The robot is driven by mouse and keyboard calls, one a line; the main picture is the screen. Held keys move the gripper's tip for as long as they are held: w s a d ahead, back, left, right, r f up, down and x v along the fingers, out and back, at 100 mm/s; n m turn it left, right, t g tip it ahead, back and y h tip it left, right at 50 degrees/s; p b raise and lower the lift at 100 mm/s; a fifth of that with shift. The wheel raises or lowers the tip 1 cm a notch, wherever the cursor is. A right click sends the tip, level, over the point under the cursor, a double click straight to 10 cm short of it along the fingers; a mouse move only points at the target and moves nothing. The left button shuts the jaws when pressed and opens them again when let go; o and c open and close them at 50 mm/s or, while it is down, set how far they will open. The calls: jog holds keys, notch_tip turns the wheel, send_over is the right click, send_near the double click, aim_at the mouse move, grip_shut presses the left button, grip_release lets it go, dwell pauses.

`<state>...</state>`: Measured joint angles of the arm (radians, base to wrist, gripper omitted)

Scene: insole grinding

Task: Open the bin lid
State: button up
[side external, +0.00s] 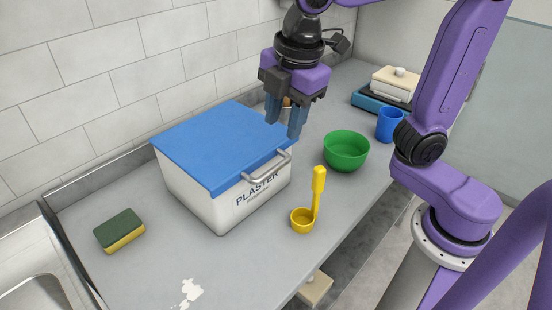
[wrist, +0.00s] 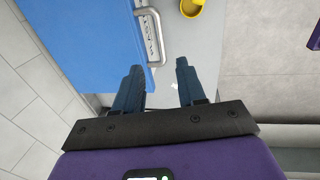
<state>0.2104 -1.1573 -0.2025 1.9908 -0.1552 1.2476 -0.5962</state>
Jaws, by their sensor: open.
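The white bin (side external: 215,200) marked PLASTER stands on the grey counter. Its blue lid (side external: 222,145) lies flat and shut on top. A grey metal handle (side external: 267,168) is on the lid's front edge. My gripper (side external: 284,128) is open and empty, pointing down by the lid's right end, apart from the handle. In the wrist view the fingertips (wrist: 158,68) are below the handle (wrist: 151,36), and the blue lid (wrist: 85,45) fills the upper left.
A yellow scoop (side external: 303,217) stands in front of the bin. A green bowl (side external: 346,151) and blue cup (side external: 390,125) are to the right, near a scale (side external: 378,101). A sponge (side external: 120,231) lies left, with a white spill (side external: 187,292) in front.

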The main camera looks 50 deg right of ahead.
aim_at(274, 168)
jog(key=f, duration=0.3)
jog(key=w+f, duration=0.1)
jog(key=f, duration=0.3)
jog(key=w+f, duration=0.1)
jog(key=f, duration=0.2)
jog(key=shift+f, duration=0.25)
grip_shut()
